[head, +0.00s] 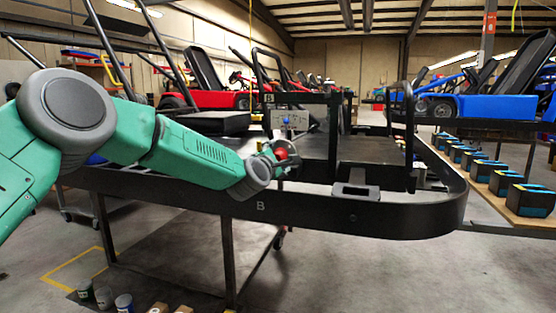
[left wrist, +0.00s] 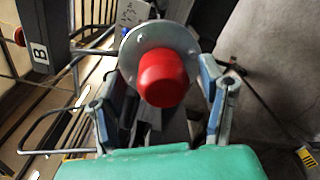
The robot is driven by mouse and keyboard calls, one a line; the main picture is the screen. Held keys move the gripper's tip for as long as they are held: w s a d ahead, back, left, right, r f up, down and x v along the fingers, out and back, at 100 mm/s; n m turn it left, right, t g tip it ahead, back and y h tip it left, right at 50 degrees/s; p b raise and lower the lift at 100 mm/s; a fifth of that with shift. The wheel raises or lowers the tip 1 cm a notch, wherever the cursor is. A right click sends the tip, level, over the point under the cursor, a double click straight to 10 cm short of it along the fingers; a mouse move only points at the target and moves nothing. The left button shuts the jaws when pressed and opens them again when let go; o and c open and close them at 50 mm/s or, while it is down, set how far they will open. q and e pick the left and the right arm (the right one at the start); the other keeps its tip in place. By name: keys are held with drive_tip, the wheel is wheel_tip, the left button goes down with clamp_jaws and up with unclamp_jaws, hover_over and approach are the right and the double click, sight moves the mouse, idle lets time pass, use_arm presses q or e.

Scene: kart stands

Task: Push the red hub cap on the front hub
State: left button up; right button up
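The red hub cap (left wrist: 163,78) stands out in front of a round grey metal disc (left wrist: 182,40), which looks like the front hub. How far the cap is seated on it cannot be told. In the head view my left gripper (head: 268,157) is beside the cap and partly covers the disc. My right gripper is not in view.
The black kart frame (head: 330,205) with its rounded end lies across the stand. A grey plate (head: 290,120) is on a post above the cap. Behind are red karts (head: 210,98) and a blue kart (head: 490,105). Several black-and-blue boxes (head: 530,201) line a bench at right.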

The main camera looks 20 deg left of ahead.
use_arm(q)
drive_tip(key=shift+s, duration=0.1)
drive_tip(key=s, duration=0.7)
drive_tip(key=shift+a, duration=0.15)
drive_tip(key=shift+s, duration=0.1)
